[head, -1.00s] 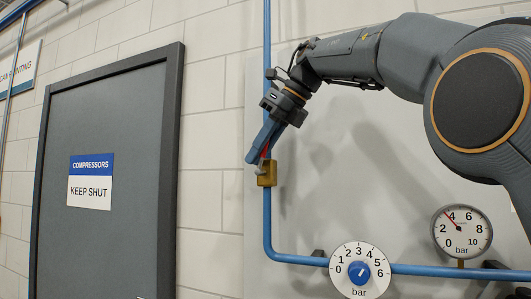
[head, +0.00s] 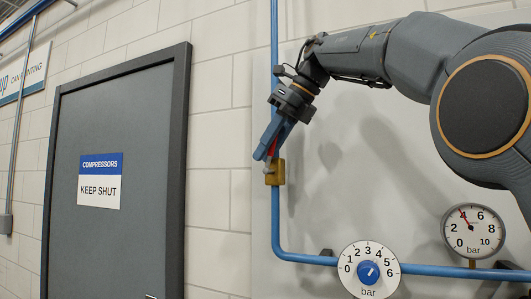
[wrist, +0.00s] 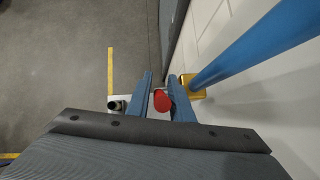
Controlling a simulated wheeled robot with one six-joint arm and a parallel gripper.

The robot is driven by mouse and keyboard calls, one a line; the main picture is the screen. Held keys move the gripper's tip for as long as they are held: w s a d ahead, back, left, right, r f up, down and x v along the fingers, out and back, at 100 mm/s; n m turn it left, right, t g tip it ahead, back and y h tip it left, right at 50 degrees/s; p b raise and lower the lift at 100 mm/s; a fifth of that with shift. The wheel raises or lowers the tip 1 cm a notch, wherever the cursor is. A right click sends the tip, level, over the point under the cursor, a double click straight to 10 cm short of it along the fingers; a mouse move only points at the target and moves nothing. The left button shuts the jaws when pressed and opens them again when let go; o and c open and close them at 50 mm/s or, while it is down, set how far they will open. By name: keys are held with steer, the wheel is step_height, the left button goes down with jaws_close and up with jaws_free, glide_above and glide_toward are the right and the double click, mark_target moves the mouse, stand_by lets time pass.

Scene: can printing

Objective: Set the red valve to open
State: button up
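The valve's small brass body (head: 275,172) sits on the vertical blue pipe (head: 275,215) near the middle of the head view. In the wrist view the brass body (wrist: 187,84) shows right of my fingers. The valve's red handle (wrist: 162,100) shows between my two blue fingers, close to the right one, with a narrow gap on the left. It appears to point up along the pipe; its exact angle is unclear. My gripper (head: 268,148) reaches down from the upper right, fingers apart around the handle, largely hiding it in the head view.
A dial numbered 0 to 6 with a blue knob (head: 368,271) and a pressure gauge (head: 473,231) are on the lower pipe. A grey door (head: 130,240) marked "KEEP SHUT" stands left. White block wall lies between door and pipe.

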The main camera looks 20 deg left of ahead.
steer(key=v, duration=0.4)
steer(key=shift+w+r, duration=0.1)
steer(key=s+d+b, duration=0.1)
steer(key=d+b, duration=0.4)
steer(key=d, duration=0.7)
steer(key=shift+s, duration=0.2)
